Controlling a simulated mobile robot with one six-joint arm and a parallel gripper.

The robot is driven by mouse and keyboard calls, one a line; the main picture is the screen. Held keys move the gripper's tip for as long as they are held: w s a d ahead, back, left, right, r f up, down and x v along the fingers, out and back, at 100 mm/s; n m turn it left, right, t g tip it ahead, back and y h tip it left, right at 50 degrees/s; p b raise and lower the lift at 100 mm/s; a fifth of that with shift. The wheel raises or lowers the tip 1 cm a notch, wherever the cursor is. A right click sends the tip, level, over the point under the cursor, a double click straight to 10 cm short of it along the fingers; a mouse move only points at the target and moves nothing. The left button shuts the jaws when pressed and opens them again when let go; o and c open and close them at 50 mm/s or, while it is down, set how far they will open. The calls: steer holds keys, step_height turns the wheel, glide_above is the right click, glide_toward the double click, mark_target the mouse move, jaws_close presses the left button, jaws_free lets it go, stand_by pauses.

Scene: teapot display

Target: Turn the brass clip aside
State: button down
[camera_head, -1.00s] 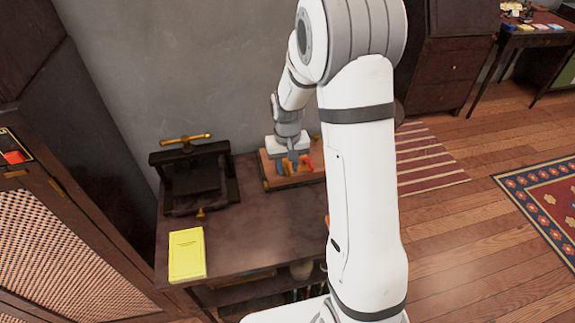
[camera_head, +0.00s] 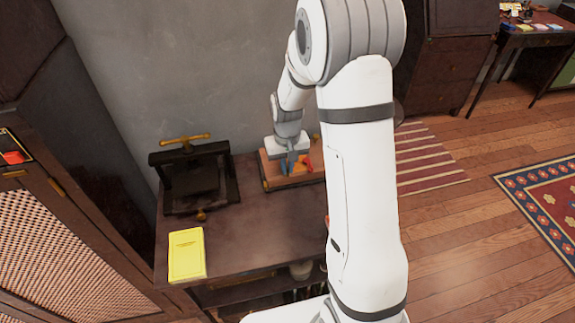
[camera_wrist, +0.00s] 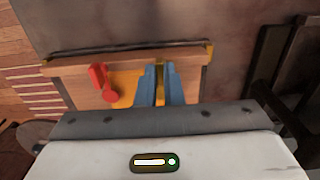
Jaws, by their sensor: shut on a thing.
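A wooden case (camera_head: 268,182) with dark edges stands at the back right of the dark table and shows closely in the wrist view (camera_wrist: 80,68). It has a yellow-orange inner face (camera_wrist: 125,84). My gripper (camera_wrist: 160,72) points down at the case, its two blue fingers close together over its edge. They are shut on a small brass clip (camera_wrist: 160,67), mostly hidden between them. A red lever-like piece (camera_wrist: 100,82) sits on the case to the left of the fingers in the wrist view, apart from them. In the head view my gripper (camera_head: 289,167) is small.
A dark press (camera_head: 195,180) with a brass handle (camera_head: 185,139) stands left of the case. A yellow booklet (camera_head: 187,254) lies at the table's front left. The middle of the table (camera_head: 255,232) is clear. A grey wall is behind.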

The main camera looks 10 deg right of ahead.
steer(key=shift+n, duration=0.3)
steer(key=n+b, duration=0.1)
steer(key=n, duration=0.2)
steer(key=shift+n, duration=0.4)
steer(key=n, duration=0.4)
steer(key=shift+b, duration=0.35)
steer(key=n, duration=0.5)
steer(key=n+b, duration=0.1)
steer(key=n, duration=0.3)
steer(key=shift+n, duration=0.3)
steer(key=c, duration=1.6)
jaws_free()
steer(key=shift+o, duration=0.2)
steer(key=shift+r, duration=0.1)
